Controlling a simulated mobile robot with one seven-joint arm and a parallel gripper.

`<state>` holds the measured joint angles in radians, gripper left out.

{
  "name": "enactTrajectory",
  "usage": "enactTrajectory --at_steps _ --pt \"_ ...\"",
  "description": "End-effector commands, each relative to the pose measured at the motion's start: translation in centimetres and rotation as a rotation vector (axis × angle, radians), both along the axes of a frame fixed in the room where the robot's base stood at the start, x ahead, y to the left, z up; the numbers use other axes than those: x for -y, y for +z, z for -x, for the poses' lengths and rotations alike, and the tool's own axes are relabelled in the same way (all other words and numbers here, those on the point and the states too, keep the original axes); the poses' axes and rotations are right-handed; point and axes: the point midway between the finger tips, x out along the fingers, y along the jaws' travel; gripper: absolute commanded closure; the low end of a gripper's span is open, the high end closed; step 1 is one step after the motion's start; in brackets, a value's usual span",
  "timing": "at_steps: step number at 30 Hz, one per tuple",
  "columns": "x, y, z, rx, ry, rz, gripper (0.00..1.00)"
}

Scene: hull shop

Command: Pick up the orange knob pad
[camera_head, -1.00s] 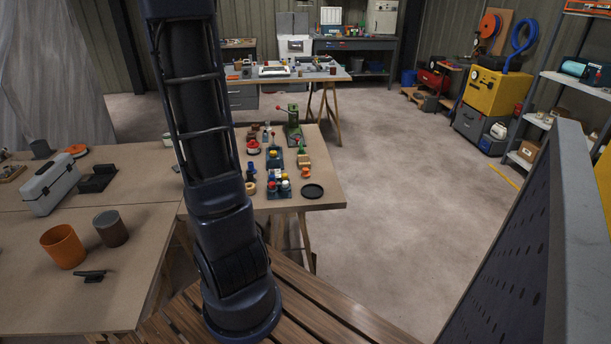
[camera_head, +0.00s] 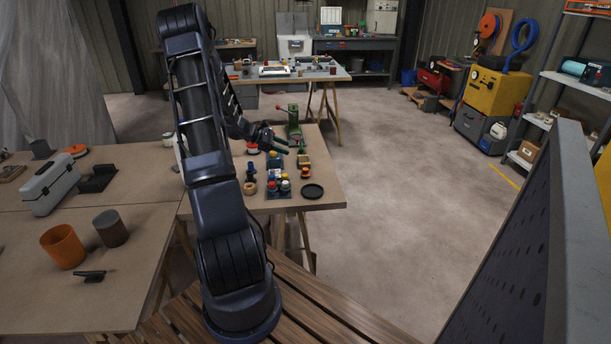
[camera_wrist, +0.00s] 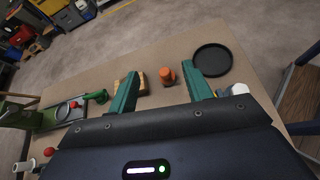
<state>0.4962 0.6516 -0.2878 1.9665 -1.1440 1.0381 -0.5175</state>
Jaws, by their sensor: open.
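The orange knob pad (camera_head: 305,172) is a small round orange piece on the wooden bench, beside a wooden block (camera_head: 304,161). In the wrist view the orange knob pad (camera_wrist: 167,76) shows a rounded knob and lies beyond my green fingertips, in line with the gap between them. My gripper (camera_head: 285,145) is open and empty, held over the bench's far part in the head view. In the wrist view my gripper (camera_wrist: 160,73) has its two fingers spread wide. Nothing hides the knob pad there.
A black round dish (camera_wrist: 212,60) lies right of the knob pad. The wooden block (camera_wrist: 141,82) is close on its left, partly behind my left finger. A green press (camera_head: 294,124) and several coloured caps (camera_head: 278,185) crowd the bench.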

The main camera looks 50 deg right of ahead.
Motion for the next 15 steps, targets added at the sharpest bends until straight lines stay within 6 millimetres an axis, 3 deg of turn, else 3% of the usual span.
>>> enactTrajectory --at_steps 6,15 --pt "3.7 -3.5 1.7 -0.126 0.037 -0.010 0.50" --pt "4.7 -6.0 2.3 -0.164 0.050 -0.016 0.50"
